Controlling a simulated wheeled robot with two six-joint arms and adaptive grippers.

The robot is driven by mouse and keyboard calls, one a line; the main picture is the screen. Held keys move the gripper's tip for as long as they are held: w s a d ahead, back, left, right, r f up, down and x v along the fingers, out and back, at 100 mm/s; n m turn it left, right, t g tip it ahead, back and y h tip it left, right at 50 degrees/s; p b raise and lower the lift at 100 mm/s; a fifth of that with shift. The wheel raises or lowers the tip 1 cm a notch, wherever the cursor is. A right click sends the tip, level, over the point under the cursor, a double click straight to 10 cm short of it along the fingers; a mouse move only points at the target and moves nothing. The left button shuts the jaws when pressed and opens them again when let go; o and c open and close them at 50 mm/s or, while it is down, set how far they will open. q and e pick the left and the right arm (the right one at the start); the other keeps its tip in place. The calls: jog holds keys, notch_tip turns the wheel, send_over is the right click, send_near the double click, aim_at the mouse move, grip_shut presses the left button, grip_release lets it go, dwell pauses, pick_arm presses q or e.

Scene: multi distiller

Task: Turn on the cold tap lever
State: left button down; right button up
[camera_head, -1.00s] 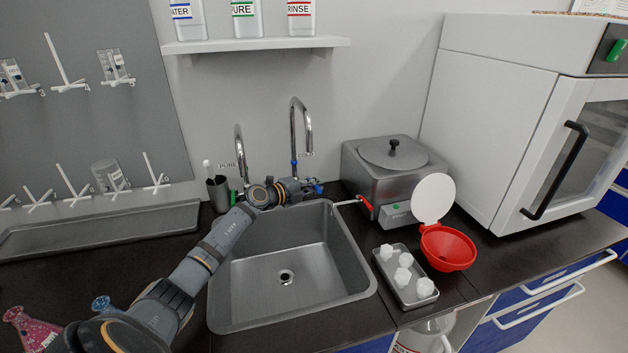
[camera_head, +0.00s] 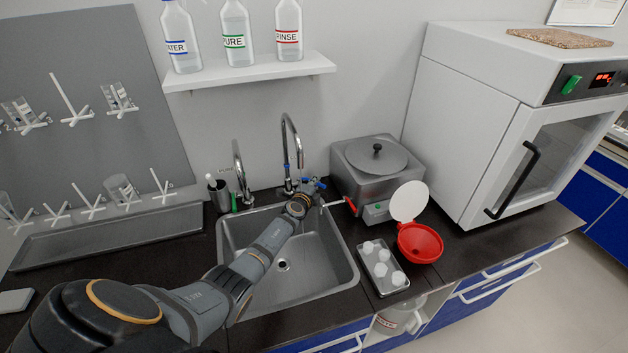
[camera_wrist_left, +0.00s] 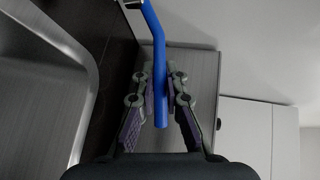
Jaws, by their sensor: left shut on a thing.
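The tall chrome tap with a blue collar (camera_head: 286,150) stands at the back of the sink (camera_head: 345,262). Its blue lever (camera_wrist_left: 160,55) fills the middle of the left wrist view as a bent rod, its lower end between the fingers. My left gripper (camera_wrist_left: 159,78) is shut on this lever, with a finger on each side. In the head view my left gripper (camera_head: 312,189) is small beside the tap's base, and the arm crosses over the sink. The arm and gripper partly hide the lever and tap base there. My right gripper is not in view.
A second chrome tap (camera_head: 238,165) stands to the left, near a dark cup (camera_head: 220,194). To the right are a metal bath (camera_head: 372,165), a red funnel (camera_head: 420,243) and a small tray (camera_head: 385,284). A shelf (camera_head: 250,72) with bottles hangs above.

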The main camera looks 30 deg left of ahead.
pick_arm(q)
jog(key=shift+w+r, duration=0.1)
dwell(0.3)
jog(key=c, duration=1.4)
grip_release()
jog(key=shift+a, duration=0.1)
